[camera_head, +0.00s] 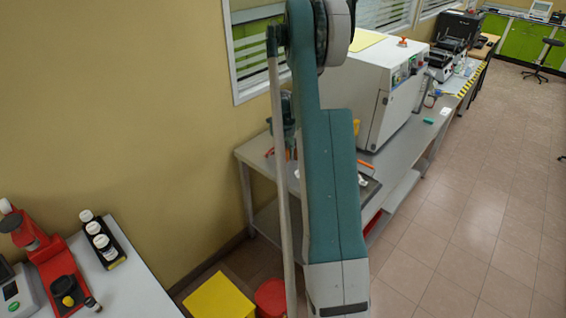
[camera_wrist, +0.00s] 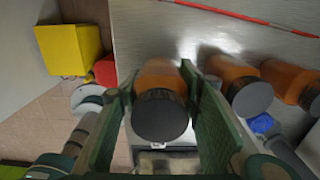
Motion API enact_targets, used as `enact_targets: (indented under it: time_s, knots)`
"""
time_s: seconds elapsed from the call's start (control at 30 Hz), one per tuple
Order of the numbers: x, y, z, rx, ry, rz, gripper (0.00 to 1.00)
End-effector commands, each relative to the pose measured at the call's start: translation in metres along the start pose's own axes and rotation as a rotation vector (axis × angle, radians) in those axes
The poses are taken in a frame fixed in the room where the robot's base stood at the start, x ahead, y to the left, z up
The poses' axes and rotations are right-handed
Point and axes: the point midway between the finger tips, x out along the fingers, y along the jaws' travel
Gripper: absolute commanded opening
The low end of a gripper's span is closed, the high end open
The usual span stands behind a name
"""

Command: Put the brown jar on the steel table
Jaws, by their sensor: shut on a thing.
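The brown jar (camera_wrist: 161,114) has an orange-brown body and a dark lid. In the wrist view it sits between the two green fingers of my gripper (camera_wrist: 159,78), which are shut on its sides. The steel table (camera_wrist: 180,25) shows behind the jar. In the head view the steel table (camera_head: 401,150) runs along the wall, and my gripper (camera_head: 285,110) is over its near left end, partly behind my arm. I cannot tell whether the jar touches the table.
Brown jars with grey lids (camera_wrist: 247,95) stand close at the right of my gripper. A red-and-white strip (camera_wrist: 240,15) crosses the table. A large white machine (camera_head: 378,85) occupies the table's middle. A yellow bin (camera_head: 218,298) and red bin (camera_head: 270,298) are on the floor.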

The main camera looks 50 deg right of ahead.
Motion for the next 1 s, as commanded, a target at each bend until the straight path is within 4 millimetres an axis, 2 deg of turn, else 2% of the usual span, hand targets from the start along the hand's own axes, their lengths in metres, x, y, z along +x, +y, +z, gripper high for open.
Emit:
enact_targets:
  time_s: [0.3,0.83,0.87,0.93,1.0]
  knots:
    - [0.03,0.0,0.0,0.0,0.0,0.0,0.2]
    - [0.038,0.0,0.0,0.0,0.0,0.0,0.2]
    - [0.037,0.0,0.0,0.0,0.0,0.0,0.39]
    - [0.037,0.0,0.0,0.0,0.0,0.0,0.48]
    - [0.036,0.0,0.0,0.0,0.0,0.0,0.49]
